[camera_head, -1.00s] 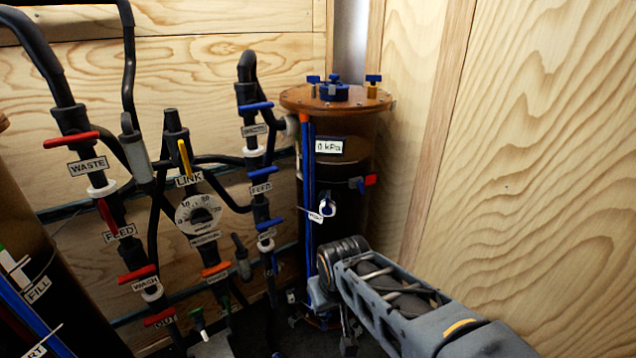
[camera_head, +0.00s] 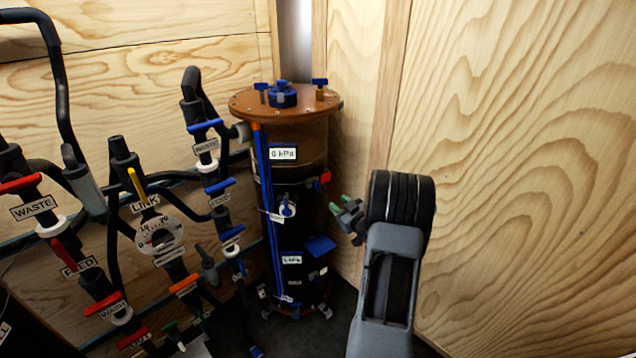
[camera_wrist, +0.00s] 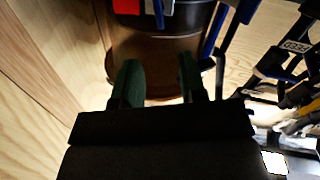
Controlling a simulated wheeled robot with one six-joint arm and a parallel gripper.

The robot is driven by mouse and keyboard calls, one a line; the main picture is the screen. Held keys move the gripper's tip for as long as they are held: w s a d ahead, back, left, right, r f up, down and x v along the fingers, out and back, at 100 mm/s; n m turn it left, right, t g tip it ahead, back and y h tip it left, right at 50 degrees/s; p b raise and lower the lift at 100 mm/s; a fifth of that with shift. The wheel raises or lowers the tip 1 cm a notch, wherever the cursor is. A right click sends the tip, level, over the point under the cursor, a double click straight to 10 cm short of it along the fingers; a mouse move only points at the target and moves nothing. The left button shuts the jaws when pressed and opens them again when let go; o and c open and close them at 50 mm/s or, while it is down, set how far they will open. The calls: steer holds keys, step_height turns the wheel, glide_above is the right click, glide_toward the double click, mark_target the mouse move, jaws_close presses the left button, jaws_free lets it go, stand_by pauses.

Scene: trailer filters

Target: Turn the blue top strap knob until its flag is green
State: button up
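The dark cylindrical filter (camera_head: 292,235) with a brown lid stands in the corner. Around its upper body runs a strap with a small blue knob (camera_head: 314,186) and a red flag (camera_head: 325,177) at its right side. My gripper (camera_head: 350,214), with green fingers, is to the right of the filter, lower than the flag and apart from it. In the wrist view, my gripper (camera_wrist: 160,82) is open, with nothing between the fingers. There the red flag (camera_wrist: 128,7) and a blue part (camera_wrist: 159,12), probably the knob, show at the top edge, partly cut off.
Pipes with coloured valve handles (camera_head: 213,188) stand left of the filter. A lower blue piece (camera_head: 319,246) sticks out from the filter's front. Plywood walls (camera_head: 500,150) close in behind and to the right. Blue lid knobs (camera_head: 283,95) sit on top.

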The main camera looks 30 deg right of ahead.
mark_target(319, 186)
steer(key=w, duration=1.3)
steer(key=shift+w+d+p, duration=0.1)
steer(key=shift+w+p, duration=0.05)
steer(key=shift+p, duration=0.25)
steer(key=shift+c, duration=0.3)
jaws_close()
